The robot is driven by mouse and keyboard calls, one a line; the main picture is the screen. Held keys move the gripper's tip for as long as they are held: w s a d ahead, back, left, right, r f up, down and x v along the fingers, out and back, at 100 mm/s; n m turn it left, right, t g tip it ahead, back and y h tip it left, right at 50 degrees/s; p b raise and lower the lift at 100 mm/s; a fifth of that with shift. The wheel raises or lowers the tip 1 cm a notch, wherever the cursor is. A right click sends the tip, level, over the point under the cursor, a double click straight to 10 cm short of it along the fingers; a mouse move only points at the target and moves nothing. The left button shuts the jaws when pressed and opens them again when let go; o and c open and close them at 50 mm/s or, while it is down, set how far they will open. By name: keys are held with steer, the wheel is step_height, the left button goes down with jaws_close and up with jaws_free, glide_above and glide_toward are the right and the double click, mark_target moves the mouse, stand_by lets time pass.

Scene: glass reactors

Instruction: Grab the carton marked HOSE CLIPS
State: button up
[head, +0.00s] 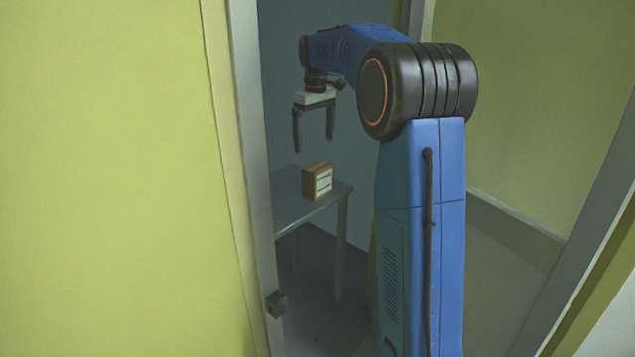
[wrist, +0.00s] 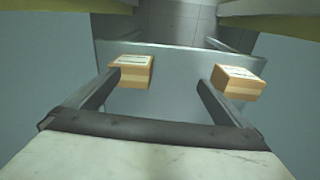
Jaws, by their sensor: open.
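A brown carton (head: 317,181) with a white label stands on a grey table in the head view. The label has dark print too small to read. The wrist view shows two cartons on the table, a left one (wrist: 131,72) and a right one (wrist: 238,84), each with a pale label on top. I cannot tell which is marked HOSE CLIPS. My gripper (head: 314,144) is open and empty, pointing down above the table. In the wrist view my gripper (wrist: 158,82) has its fingers apart, the left tip near the left carton and the right tip near the right one.
The grey table (head: 288,207) stands beyond a doorway with a grey frame (head: 252,170). A yellow-green wall (head: 110,180) fills the left of the head view. The tabletop between the cartons looks bare in the wrist view.

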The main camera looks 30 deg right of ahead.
glide_toward(320, 166)
steer(key=shift+n+g, duration=0.4)
steer(key=f, duration=0.7)
steer(key=w+f, duration=0.1)
steer(key=f, duration=0.3)
steer(key=shift+d, duration=0.1)
steer(key=shift+w+a+f, duration=0.1)
steer(key=shift+a+f, duration=0.1)
steer(key=shift+f, duration=1.15)
steer(key=shift+w+a+f, duration=0.1)
steer(key=shift+a+f, duration=0.05)
steer(key=shift+f, duration=1.2)
steer(key=c, duration=1.1)
steer(key=shift+r, duration=0.1)
